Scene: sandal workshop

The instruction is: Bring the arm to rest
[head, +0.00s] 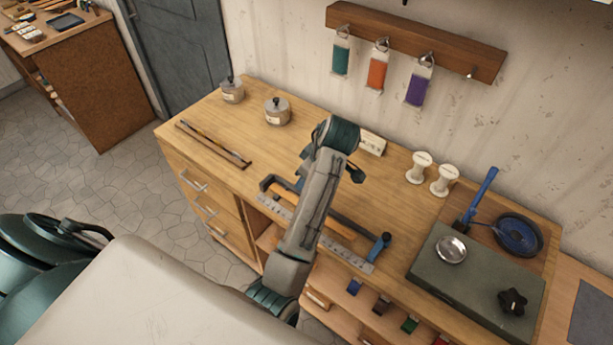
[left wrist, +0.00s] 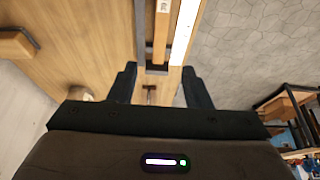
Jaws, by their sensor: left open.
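My left arm reaches up over the workbench (head: 225,125) in the head view. Its gripper (head: 331,164) is at the far end, over the middle of the bench and partly hidden behind the arm's own links. In the left wrist view the left gripper (left wrist: 160,88) has its two dark fingers spread apart, with nothing between them. The ruler (head: 355,260) also shows near the bench's front edge. My right gripper is not in view.
Two lidded pots (head: 277,112) and thin rods (head: 213,145) lie to the left. White spools (head: 421,167), a blue-handled tool (head: 480,195) and a grey-green slab (head: 470,285) stand to the right. Colored packets (head: 377,75) hang on the wall.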

